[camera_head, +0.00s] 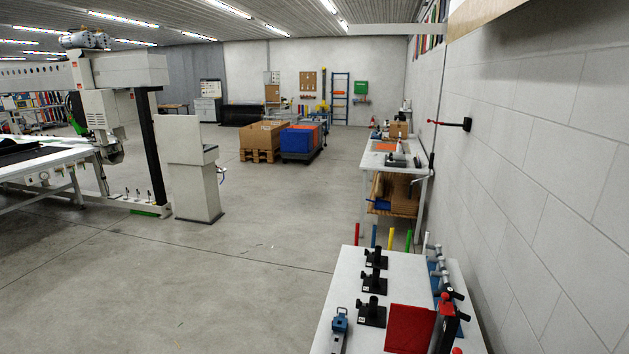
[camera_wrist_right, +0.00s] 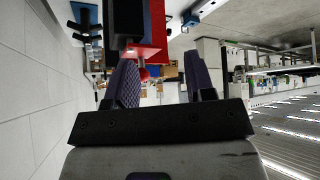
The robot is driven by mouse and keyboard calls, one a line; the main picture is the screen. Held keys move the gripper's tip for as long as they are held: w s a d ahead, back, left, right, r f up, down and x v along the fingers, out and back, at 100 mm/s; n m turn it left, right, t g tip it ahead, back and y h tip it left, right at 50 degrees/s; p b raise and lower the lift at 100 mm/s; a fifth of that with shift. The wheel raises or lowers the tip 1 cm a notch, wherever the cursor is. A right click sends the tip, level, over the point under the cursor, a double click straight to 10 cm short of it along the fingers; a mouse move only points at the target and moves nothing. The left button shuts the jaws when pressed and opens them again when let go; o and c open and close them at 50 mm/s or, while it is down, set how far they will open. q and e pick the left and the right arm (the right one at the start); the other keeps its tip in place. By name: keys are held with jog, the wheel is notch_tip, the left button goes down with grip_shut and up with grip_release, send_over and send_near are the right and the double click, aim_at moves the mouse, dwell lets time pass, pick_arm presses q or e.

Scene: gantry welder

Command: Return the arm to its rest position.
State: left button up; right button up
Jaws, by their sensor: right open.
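My right gripper (camera_wrist_right: 161,60) shows in the right wrist view with its two dark, ridged fingers spread apart. Nothing is held between them; the distant room shows through the gap. A red part (camera_wrist_right: 155,30) and a black block (camera_wrist_right: 128,18) appear just past the left finger; I cannot tell how close they are. Neither gripper shows in the head view, and my left gripper is in neither view.
A white table (camera_head: 345,275) at the bottom right of the head view carries black fixtures (camera_head: 373,283), a red plate (camera_head: 408,328) and a blue tool (camera_head: 339,325). A block wall (camera_head: 540,140) stands close on the right. The floor (camera_head: 240,280) left of the table is clear.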

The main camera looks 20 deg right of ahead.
jog(key=s+a+r+n+g+p, duration=0.1)
jog(key=s+a+r+p, duration=0.1)
jog(key=s+a+p, duration=0.6)
jog(key=s+a+r+n+p, duration=0.1)
jog(key=s+a+r+p, duration=0.3)
jog(key=a, duration=0.8)
jog(key=s+a+f+g+p, duration=0.1)
jog(key=s+a+p, duration=0.1)
jog(key=s, duration=0.3)
jog(key=s+a+f+g+y+p, duration=0.1)
jog(key=s+a+g+p, duration=0.1)
jog(key=s, duration=0.4)
jog(key=shift+a+p, duration=0.6)
jog(key=shift+p, duration=0.2)
jog(key=shift+f, duration=0.1)
